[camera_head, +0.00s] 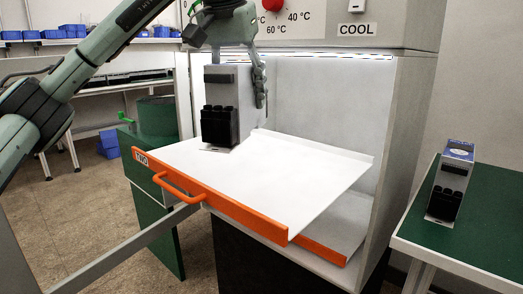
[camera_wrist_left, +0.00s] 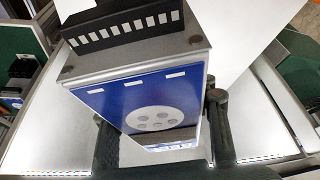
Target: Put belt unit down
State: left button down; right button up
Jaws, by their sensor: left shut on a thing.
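The belt unit (camera_head: 221,105) is a grey upright box with a black terminal block low on its front. My left gripper (camera_head: 256,90) is shut on it from behind and the right side. It is over the left part of the white pulled-out tray (camera_head: 270,180), which has an orange front edge marked TWO. I cannot tell whether its bottom touches the tray. In the left wrist view the unit (camera_wrist_left: 150,100) shows a blue label face between the two fingers (camera_wrist_left: 163,115). My right gripper is not in view.
A similar unit (camera_head: 450,185) stands on the green table (camera_head: 490,225) at the right. The tray sticks out of a white cabinet (camera_head: 400,130); another orange-edged tray (camera_head: 335,250) lies below. The tray's middle and right are bare. An orange handle (camera_head: 180,188) juts from the front.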

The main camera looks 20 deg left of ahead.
aim_at(264, 109)
pick_arm(q)
jog(key=w+f, duration=0.1)
jog(key=w+d+f, duration=0.1)
jog(key=w, duration=0.1)
jog(key=w+d+f, duration=0.1)
jog(key=w, duration=0.1)
jog(key=shift+w+d+f, duration=0.1)
jog(key=shift+w+f, duration=0.05)
jog(key=shift+w, duration=0.05)
jog(key=w+f, duration=0.1)
jog(key=f, duration=0.1)
jog(key=w+d+f, duration=0.1)
jog(key=w+f, duration=0.3)
jog(key=shift+w+d+f+p, duration=0.15)
jog(key=shift+d+f+p, duration=0.2)
jog(key=shift+p, duration=0.05)
jog(key=shift+f, duration=0.3)
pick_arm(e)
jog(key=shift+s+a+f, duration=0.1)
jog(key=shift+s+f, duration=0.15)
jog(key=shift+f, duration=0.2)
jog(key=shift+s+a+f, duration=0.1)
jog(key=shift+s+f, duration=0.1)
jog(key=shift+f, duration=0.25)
